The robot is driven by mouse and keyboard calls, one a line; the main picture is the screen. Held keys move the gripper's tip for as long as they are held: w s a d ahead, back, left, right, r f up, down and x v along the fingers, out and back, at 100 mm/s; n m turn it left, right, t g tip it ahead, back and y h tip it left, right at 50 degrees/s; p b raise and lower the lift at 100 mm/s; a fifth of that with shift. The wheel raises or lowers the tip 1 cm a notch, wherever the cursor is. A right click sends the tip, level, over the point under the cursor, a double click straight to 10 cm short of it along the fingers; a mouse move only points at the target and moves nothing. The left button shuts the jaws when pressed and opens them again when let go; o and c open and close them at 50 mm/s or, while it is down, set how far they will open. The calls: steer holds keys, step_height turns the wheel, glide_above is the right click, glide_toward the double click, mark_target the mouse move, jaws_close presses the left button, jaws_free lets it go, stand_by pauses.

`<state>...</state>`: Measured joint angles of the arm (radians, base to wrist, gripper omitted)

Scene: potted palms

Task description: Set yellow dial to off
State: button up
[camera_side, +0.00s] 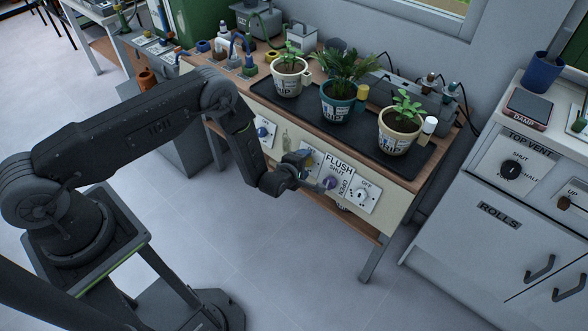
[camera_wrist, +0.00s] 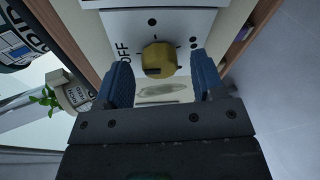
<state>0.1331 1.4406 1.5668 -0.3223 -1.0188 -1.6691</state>
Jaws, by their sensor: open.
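The yellow dial (camera_wrist: 158,60) sits on a white plate (camera_wrist: 180,20) in the wrist view. A dark mark shows on the dial's lower left part. The word OFF (camera_wrist: 122,50) is printed left of it in that view, and black dots stand around it. My gripper (camera_wrist: 160,68) is open, with one blue finger on each side of the dial. I see a gap on both sides, and the dial is not gripped. In the side view my gripper (camera_side: 308,170) is at the bench's front panel and largely hides the yellow dial.
A blue dial (camera_side: 262,132) is left of my gripper on the panel. A purple dial (camera_side: 330,183) under a FLUSH label (camera_side: 339,164) and a pale dial (camera_side: 362,195) are close on its right. Potted plants stand on a black tray (camera_side: 345,137) above.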

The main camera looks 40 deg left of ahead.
steer(key=v, duration=1.3)
steer(key=shift+s+r, duration=0.1)
steer(key=shift+r, duration=0.05)
step_height(320, 180, up, 24)
steer(key=w+m+g+h, duration=0.1)
steer(key=m+g+h, duration=0.2)
steer(key=m, duration=0.6)
steer(key=s+a+r+m+g, duration=0.2)
steer(key=s+r+m, duration=0.4)
steer(key=s, duration=0.6)
steer(key=s+a+r+m+g, duration=0.2)
steer(key=s+r+m, duration=0.4)
steer(key=s, duration=0.6)
step_height(320, 180, up, 2)
steer(key=shift+a+r+m+y, duration=0.25)
steer(key=shift+a+m+y, duration=0.05)
steer(key=shift+y, duration=0.1)
